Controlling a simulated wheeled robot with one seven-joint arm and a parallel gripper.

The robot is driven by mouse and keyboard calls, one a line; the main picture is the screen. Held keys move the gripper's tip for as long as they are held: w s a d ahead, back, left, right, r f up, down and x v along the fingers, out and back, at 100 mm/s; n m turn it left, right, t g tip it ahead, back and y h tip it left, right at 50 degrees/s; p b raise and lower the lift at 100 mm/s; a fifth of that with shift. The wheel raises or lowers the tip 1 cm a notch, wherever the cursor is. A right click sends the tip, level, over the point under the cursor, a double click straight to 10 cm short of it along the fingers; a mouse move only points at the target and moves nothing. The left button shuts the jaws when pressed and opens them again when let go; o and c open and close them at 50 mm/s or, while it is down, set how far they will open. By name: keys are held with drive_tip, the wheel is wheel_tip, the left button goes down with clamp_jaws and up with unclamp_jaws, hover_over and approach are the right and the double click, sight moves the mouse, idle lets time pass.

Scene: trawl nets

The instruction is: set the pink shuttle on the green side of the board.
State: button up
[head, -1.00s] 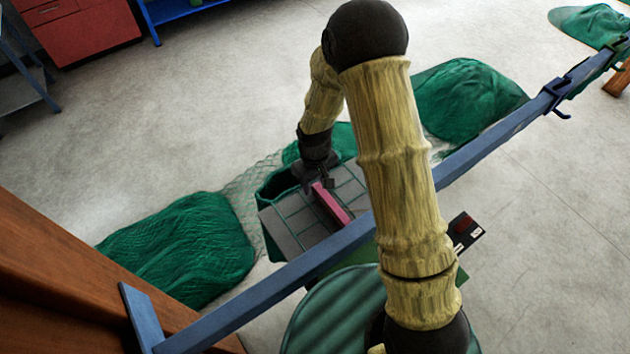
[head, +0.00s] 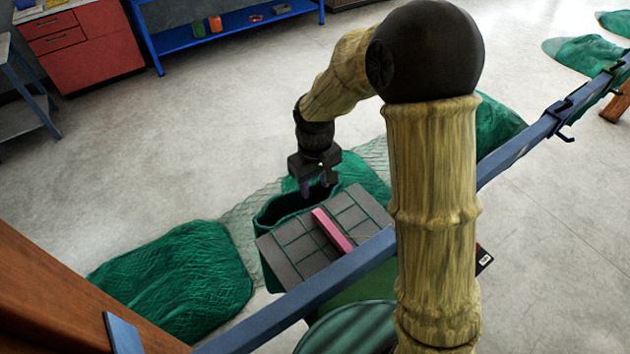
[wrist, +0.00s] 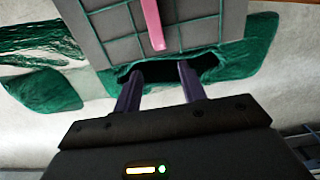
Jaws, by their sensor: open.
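The pink shuttle (head: 332,230) is a slim bar lying on the grey board (head: 283,245), along its middle. Green lines cross the board on both sides of the shuttle; I cannot tell one side as the green one. My gripper (head: 318,190) is open and empty, beyond the board's far edge and apart from the shuttle. In the wrist view, the two fingers of my gripper (wrist: 160,72) are spread, with the end of the shuttle (wrist: 153,25) ahead of them and the board (wrist: 110,45) around it.
A green bin (head: 270,214) stands open beneath and behind the board. A blue rail (head: 300,296) runs diagonally in front of it. Green net heaps (head: 180,275) lie on the floor. A red cabinet (head: 85,55) and blue shelf (head: 225,38) stand at the back.

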wheel_tip(320, 180, up, 2)
idle(0.8)
drive_tip(key=s+d+m+t, duration=0.1)
drive_tip(key=s+d+m, duration=0.1)
drive_tip(key=s+d, duration=0.2)
drive_tip(key=s+d+r+m, duration=0.1)
drive_tip(key=s+d+m, duration=0.1)
drive_tip(key=s+d, duration=0.2)
drive_tip(key=s+d+r+m+t, duration=0.1)
drive_tip(key=s+d+m, duration=0.1)
drive_tip(key=s+d, duration=0.2)
drive_tip(key=shift+d+m+t, duration=0.3)
drive_tip(key=shift+d+m, duration=0.1)
drive_tip(key=shift+d, duration=1.05)
drive_tip(key=shift+w, duration=0.15)
